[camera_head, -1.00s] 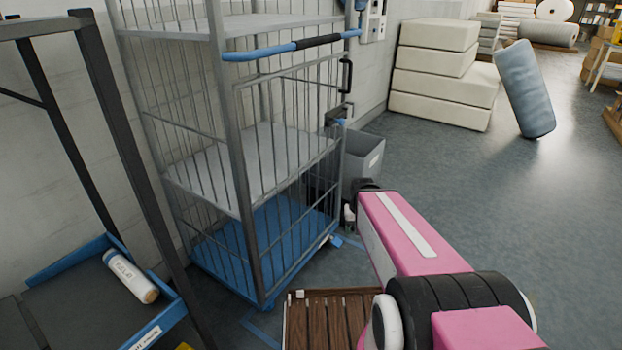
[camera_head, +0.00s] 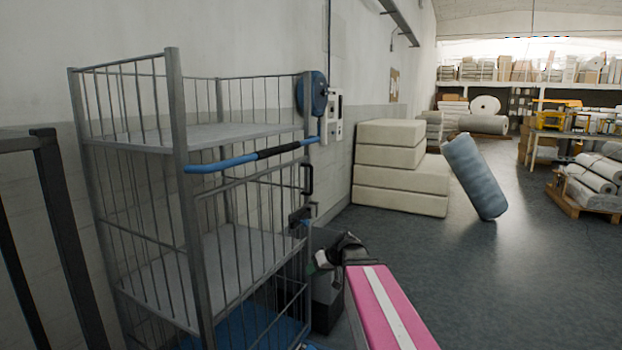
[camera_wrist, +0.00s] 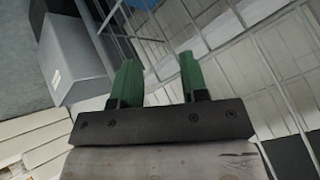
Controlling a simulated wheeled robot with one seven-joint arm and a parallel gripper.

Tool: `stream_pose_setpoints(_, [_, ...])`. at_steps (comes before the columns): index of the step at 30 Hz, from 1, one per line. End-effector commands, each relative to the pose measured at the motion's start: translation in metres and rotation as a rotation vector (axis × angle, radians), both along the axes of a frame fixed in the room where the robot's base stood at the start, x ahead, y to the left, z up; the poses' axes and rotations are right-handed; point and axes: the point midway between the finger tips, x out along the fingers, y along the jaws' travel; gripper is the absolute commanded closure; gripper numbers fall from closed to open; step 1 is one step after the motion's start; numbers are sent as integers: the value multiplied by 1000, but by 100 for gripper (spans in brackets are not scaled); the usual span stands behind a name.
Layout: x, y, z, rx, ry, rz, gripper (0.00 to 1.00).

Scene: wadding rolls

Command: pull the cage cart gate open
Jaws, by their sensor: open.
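The grey wire cage cart (camera_head: 176,210) stands against the wall at left in the head view. Its barred gate (camera_head: 250,225) is on the side facing me and looks closed, in line with the frame. A black handle (camera_head: 308,179) and a dark latch (camera_head: 299,217) are at the gate's right edge. My gripper (camera_head: 316,264) is below and right of the latch, apart from the handle. In the wrist view my gripper (camera_wrist: 158,78) shows two green fingers spread apart with nothing between them. Cage bars (camera_wrist: 140,30) show behind the fingers.
A blue push bar (camera_head: 230,161) crosses above the gate. Cream foam blocks (camera_head: 400,185) and a leaning blue roll (camera_head: 474,177) stand beyond.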

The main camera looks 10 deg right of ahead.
Motion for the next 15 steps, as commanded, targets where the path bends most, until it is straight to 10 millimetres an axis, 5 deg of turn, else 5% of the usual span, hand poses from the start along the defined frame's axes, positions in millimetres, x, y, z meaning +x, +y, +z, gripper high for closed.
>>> stream_pose_setpoints(1, [24, -7, 26, 41, -84, 19, 59])
stream_pose_setpoints(6, [78, -28, 121, 155, -404, 80, 59])
stream_pose_setpoints(12, [117, -63, 230, 223, -754, 99, 59])
stream_pose_setpoints(15, [126, -77, 267, 234, -872, 95, 59])
